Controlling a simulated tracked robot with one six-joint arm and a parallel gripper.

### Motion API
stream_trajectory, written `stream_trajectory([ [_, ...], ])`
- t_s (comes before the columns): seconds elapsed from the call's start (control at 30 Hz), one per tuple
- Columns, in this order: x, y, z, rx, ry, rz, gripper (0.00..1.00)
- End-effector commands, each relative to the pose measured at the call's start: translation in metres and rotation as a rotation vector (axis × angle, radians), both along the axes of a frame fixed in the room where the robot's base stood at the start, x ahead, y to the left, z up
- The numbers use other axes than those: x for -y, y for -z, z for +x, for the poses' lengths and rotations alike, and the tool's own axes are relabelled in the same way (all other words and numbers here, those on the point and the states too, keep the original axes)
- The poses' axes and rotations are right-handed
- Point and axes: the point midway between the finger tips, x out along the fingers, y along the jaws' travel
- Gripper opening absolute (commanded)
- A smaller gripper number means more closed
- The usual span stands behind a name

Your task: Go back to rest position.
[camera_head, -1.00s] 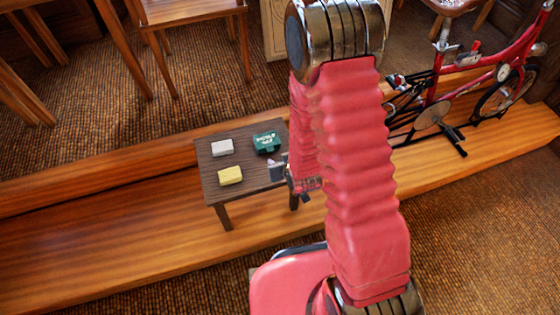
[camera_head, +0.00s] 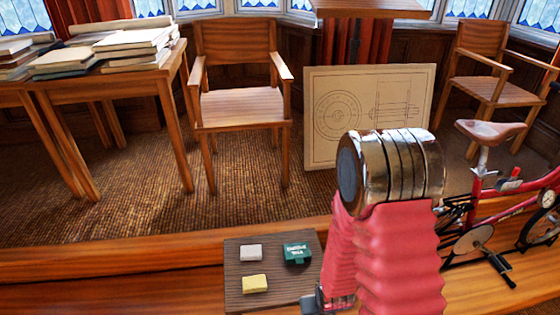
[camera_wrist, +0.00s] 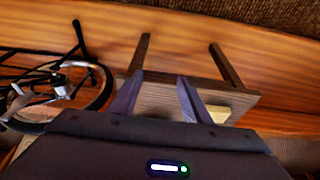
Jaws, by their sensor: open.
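My gripper (camera_head: 312,300) is at the right edge of a small dark wooden table (camera_head: 243,292), partly cut off by the head view's bottom edge. In the wrist view, its two fingers (camera_wrist: 158,98) stand apart with nothing between them but the view of the tabletop (camera_wrist: 160,108). On the table are a white block (camera_head: 251,252), a yellow block (camera_head: 255,284) and a green box with pale lettering (camera_head: 297,253). Part of the yellow block (camera_wrist: 218,113) shows beside a finger in the wrist view. My arm hides the space right of the table.
A red bicycle (camera_head: 478,245) stands to the right on the wooden step (camera_head: 120,266). Behind are a wooden armchair (camera_head: 240,108), a drawing board (camera_head: 325,85) leaning upright, and a desk with stacked books (camera_head: 137,45) at left. Carpet between the step and armchair is clear.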

Motion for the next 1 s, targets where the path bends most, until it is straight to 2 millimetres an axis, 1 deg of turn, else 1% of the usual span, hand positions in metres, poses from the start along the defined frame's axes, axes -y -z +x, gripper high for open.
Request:
stream_trajectory([
  [0.03,0.002,-0.009,-0.003,-0.025,0.004,-0.005,0.44],
  [0.2,0.008,-0.040,-0.016,-0.108,0.017,-0.020,0.44],
  [0.43,0.014,-0.085,-0.030,-0.177,0.034,-0.030,0.44],
  [1.0,0.024,-0.199,-0.062,-0.228,0.074,-0.033,0.44],
])
